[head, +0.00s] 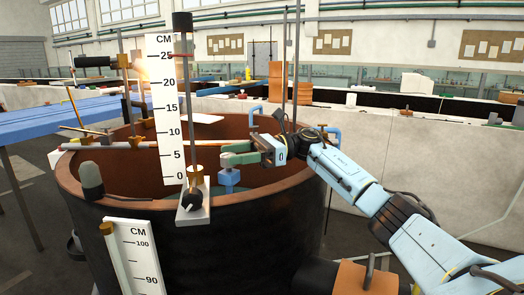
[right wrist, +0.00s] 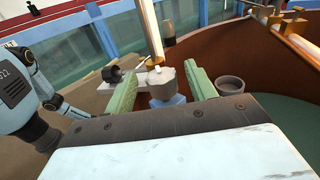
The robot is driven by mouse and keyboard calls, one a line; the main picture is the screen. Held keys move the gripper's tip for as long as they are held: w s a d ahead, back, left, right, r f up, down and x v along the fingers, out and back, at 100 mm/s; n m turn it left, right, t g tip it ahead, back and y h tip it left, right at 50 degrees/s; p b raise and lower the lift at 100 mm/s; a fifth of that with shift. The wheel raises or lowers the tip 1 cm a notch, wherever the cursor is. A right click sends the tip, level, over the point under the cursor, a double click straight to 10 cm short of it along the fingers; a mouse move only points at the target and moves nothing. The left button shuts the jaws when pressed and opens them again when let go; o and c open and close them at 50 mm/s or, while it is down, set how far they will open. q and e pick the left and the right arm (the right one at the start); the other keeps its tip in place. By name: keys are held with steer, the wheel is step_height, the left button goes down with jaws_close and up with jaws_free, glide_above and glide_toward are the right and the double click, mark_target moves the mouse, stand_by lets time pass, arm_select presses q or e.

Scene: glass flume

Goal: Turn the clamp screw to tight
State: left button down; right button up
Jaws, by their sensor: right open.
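A white bracket (head: 193,212) sits on the tub's front rim beside a white centimetre scale (head: 163,110). A black knob (head: 192,201), which looks like the clamp screw, is on it below a brass collar (head: 196,176). In the right wrist view the black knob (right wrist: 112,75) is left of my fingers. My right gripper (head: 222,153) is open with green fingers, right of the bracket and higher than the knob. In the right wrist view, a grey-topped blue piece (right wrist: 164,82) appears between the fingers; I cannot tell whether they touch it. My left gripper is not in view.
The brown round tub (head: 290,190) has a high rim under my right arm. A tall rod (head: 188,110) rises from the bracket. A grey rounded piece (head: 91,178) stands at the rim's left. A second scale (head: 137,255) leans on the tub's front. Blue planks (head: 60,125) lie left.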

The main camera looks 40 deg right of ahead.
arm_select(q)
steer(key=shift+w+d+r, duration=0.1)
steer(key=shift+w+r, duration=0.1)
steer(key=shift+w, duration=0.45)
arm_select(e)
steer(key=v, duration=0.9)
steer(key=shift+d, duration=0.4)
steer(key=shift+s, duration=0.15)
